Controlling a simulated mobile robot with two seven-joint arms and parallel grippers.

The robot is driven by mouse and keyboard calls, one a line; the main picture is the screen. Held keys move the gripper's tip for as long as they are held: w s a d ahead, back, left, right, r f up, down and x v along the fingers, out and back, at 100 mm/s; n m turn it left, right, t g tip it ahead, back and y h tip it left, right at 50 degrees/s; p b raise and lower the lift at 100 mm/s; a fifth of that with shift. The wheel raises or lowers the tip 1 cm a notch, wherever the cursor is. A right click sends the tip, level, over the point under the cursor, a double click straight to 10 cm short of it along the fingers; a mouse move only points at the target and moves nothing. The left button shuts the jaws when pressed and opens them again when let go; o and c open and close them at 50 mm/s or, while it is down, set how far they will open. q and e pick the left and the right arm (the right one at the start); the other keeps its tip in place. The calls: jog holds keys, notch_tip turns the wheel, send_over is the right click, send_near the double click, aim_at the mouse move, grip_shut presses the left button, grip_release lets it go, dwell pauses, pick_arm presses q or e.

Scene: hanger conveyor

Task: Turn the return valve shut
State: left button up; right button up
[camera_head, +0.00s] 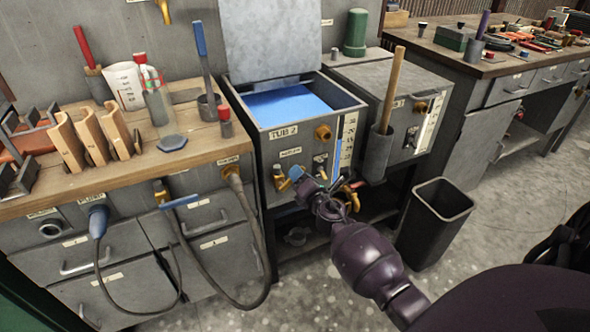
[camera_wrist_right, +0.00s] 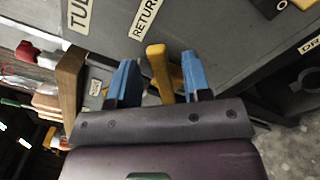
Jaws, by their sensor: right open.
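The return valve's yellow handle (camera_wrist_right: 160,72) shows in the right wrist view, below the RETURN label (camera_wrist_right: 147,18) on the grey tub cabinet. My right gripper (camera_wrist_right: 159,77) is open, with one blue finger on each side of the handle. Gaps show between the handle and both fingers, so it is not gripped. In the head view my right gripper (camera_head: 316,183) is at the front of the TUB 2 cabinet (camera_head: 318,110), low among its valves, and hides much of the valve. My left gripper is not in view.
A valve with a red handle (camera_head: 358,184) is just right of the gripper. A black bin (camera_head: 436,215) stands on the floor to the right. The wooden bench (camera_head: 200,145) is at left, with hoses (camera_head: 240,215) hanging below. Bare floor (camera_head: 510,215) lies right of the bin.

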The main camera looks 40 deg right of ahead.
jog(key=shift+x, duration=1.85)
grip_shut()
